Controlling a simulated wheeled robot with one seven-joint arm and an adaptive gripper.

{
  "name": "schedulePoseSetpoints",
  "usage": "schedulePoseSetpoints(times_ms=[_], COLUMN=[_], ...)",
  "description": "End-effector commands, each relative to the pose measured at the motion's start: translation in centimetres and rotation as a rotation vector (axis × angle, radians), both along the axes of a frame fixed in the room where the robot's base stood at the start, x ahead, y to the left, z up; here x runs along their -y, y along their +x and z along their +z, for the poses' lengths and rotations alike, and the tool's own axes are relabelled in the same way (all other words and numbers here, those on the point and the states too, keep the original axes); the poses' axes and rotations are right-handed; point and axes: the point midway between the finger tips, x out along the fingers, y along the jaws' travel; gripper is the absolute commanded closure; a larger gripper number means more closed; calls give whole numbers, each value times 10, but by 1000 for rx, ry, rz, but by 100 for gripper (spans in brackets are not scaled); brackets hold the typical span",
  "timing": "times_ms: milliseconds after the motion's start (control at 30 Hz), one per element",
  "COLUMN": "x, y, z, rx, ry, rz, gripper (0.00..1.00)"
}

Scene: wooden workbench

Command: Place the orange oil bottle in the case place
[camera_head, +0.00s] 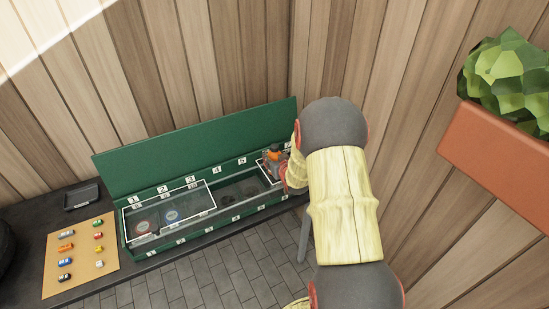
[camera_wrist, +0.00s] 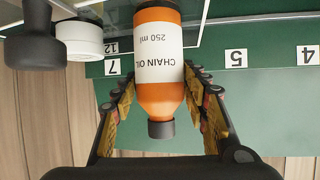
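The orange oil bottle (camera_wrist: 158,95) has a white "CHAIN OIL 250 ml" label and a dark cap. In the wrist view it lies between the two fingers of my gripper (camera_wrist: 160,80), cap towards the palm, and the fingertips appear to touch both its sides. In the head view the bottle (camera_head: 273,155) shows small and orange at the right end of the long green case (camera_head: 190,150), partly hidden by my arm. The case is open, with numbered places.
A dark knob-like part (camera_wrist: 38,50) and a white round container (camera_wrist: 80,40) are beside the bottle. A clear white-edged cover (camera_head: 170,208) spans the case's left part. A tan board (camera_head: 80,255) with small coloured pieces and a black tray (camera_head: 82,197) are at left.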

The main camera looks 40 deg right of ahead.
Motion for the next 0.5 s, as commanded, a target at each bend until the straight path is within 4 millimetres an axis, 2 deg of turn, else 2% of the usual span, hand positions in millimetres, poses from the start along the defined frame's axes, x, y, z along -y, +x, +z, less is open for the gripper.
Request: schedulePoseSetpoints(times_ms=[200, 500], x=[0, 0], y=[0, 0], z=[1, 1], rx=[1, 1], ry=[0, 0], rz=[0, 0], gripper=[42, 42])
